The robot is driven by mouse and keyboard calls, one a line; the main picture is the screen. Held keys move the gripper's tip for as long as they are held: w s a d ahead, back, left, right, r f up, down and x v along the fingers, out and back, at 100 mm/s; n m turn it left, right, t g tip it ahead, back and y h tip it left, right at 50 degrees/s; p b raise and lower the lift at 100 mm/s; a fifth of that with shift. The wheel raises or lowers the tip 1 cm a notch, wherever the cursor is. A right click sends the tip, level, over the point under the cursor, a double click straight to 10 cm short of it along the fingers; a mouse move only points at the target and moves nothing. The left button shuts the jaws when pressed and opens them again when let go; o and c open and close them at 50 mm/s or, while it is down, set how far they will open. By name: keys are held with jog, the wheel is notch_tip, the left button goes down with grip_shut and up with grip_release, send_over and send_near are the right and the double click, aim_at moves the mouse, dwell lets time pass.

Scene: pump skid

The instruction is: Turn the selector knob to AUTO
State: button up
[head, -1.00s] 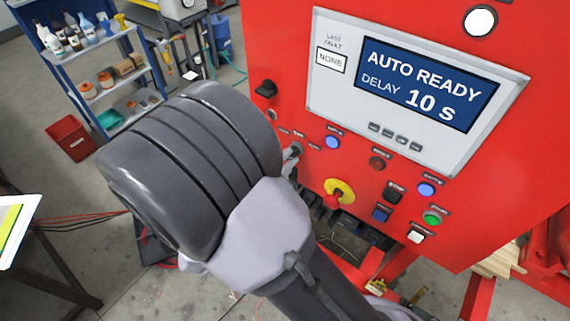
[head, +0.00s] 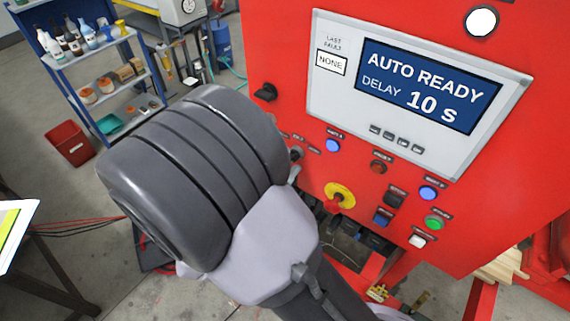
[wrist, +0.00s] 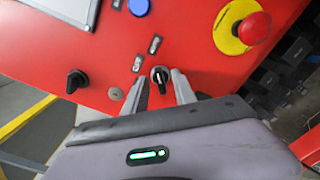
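The selector knob (wrist: 160,76) is small and black with a pale pointer mark, on the red panel in the wrist view. The display (head: 425,85) reads AUTO READY, DELAY 10 s.
Another black knob (wrist: 76,81) sits to the left in the wrist view. A red emergency button on a yellow disc (wrist: 243,28) is at the right. A blue lamp (head: 333,146) and several buttons are on the panel. A blue shelf (head: 95,65) stands behind at left.

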dwell(0.3)
jog(key=p+v, duration=0.1)
jog(key=v, duration=1.6)
jog(key=shift+s+a+f, duration=0.1)
jog(key=shift+s+a, duration=0.05)
jog(key=s+d+f+m+g+y+b, duration=0.1)
jog(key=d+f+m+g+y+b, duration=0.2)
jog(key=d+m+y+b, duration=0.3)
jog(key=s+d+f+m+g+y+b, duration=0.1)
jog(key=d+f+m+g+y+b, duration=0.2)
jog(key=d+m+b, duration=0.7)
jog(key=d+m+g+y, duration=0.2)
jog(key=d+m+y, duration=0.1)
jog(key=m, duration=0.3)
jog(key=shift+s+d+f+m+y, duration=0.3)
jog(key=shift+s+f+y, duration=0.1)
jog(key=shift+y, duration=0.1)
